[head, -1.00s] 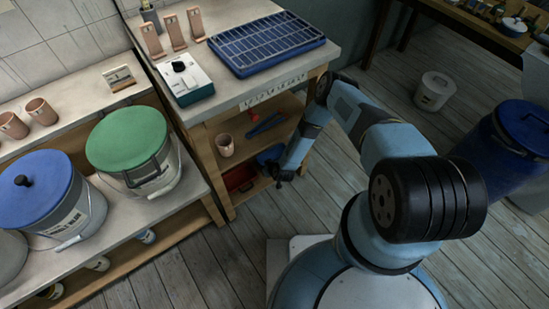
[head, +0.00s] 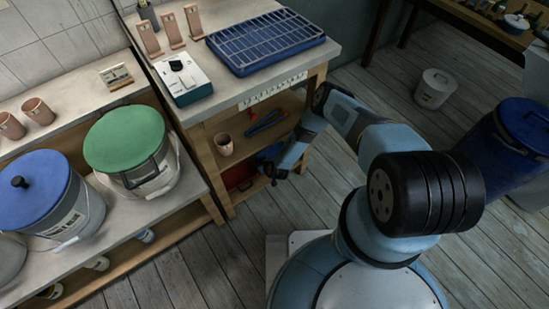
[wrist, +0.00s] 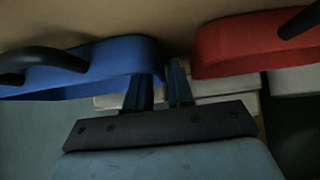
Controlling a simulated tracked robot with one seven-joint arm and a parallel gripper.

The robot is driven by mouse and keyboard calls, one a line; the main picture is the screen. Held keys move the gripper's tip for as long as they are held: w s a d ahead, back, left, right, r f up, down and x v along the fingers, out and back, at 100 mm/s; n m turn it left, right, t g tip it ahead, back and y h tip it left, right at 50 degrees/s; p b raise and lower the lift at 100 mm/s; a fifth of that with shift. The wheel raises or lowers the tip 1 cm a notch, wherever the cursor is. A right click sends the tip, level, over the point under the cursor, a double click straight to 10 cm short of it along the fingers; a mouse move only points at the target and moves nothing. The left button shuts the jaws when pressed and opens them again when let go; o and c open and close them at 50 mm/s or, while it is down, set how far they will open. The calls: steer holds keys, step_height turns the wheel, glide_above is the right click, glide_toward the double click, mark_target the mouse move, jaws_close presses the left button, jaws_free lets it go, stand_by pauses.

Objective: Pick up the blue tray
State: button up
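In the wrist view a blue tray (wrist: 100,60) with rounded ends and a black handle is at the left. In the head view a bit of it (head: 270,152) shows on the lower shelf behind my arm, mostly hidden. My gripper (wrist: 160,82) is at its right end, with a narrow gap between the fingers. The left finger overlaps the blue tray's end; the right finger stands just beyond it. I cannot tell whether they touch it. The gripper also shows small and dark in the head view (head: 268,172). Another blue, grid-topped tray (head: 265,42) lies on the worktop.
A red tray (wrist: 255,42) with a black handle is close on the right in the wrist view. A terracotta cup (head: 224,144) and red and blue tools (head: 264,122) are on the shelf above. Lidded buckets (head: 126,150) stand at left. The floor in front is clear.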

jaws_close()
stand_by(0.3)
